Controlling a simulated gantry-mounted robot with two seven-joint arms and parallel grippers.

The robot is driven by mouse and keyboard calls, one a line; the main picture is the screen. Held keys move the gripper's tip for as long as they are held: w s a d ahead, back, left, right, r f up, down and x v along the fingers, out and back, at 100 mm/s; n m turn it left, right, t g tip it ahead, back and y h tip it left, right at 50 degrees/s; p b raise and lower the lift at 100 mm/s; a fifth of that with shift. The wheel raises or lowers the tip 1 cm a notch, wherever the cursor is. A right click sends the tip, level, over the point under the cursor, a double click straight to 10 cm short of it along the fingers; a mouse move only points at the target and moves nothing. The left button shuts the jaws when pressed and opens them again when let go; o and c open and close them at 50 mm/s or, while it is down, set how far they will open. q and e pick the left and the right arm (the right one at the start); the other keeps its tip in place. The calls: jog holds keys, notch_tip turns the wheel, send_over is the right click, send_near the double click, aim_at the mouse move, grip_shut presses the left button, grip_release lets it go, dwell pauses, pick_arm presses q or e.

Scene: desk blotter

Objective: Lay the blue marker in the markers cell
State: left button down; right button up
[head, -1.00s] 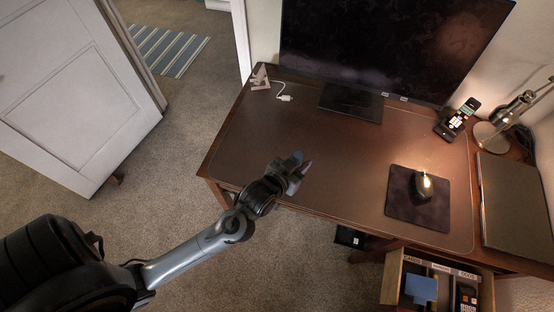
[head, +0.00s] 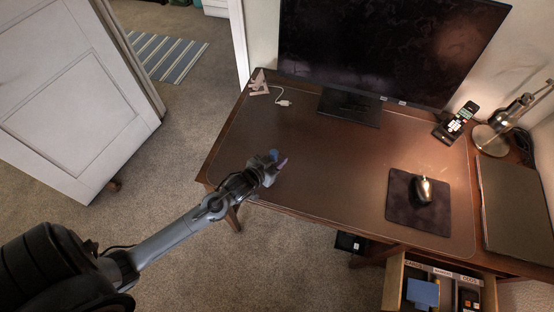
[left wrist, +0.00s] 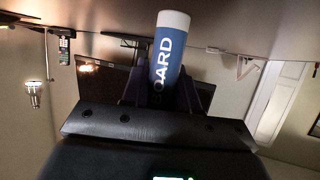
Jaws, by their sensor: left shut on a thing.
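My left gripper (head: 275,166) is shut on the blue marker (left wrist: 167,62), above the front left part of the desk. In the left wrist view the marker stands out between the fingers, with a white end and white letters reading "BOARD". In the head view only a small blue bit of the marker (head: 273,155) shows at the fingertips. The open drawer (head: 391,284) at the bottom right has labelled cells. The middle label (head: 441,272) is too small to read, and the cell behind it is only partly in view. My right gripper is not in view.
A blue item (head: 422,291) lies in the drawer's left cell and a dark item (head: 467,302) in its right cell. A mouse (head: 423,190) on a dark pad (head: 403,209), a monitor (head: 390,50), a phone (head: 456,122) and a lamp (head: 492,138) stand on the desk. The desk's middle is clear.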

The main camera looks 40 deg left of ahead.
pick_arm(q)
jog(key=shift+f, duration=0.25)
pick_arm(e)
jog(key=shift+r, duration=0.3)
pick_arm(q)
jog(key=shift+f, duration=0.2)
jog(key=c, duration=0.9)
grip_release()
jog(key=shift+o, duration=0.2)
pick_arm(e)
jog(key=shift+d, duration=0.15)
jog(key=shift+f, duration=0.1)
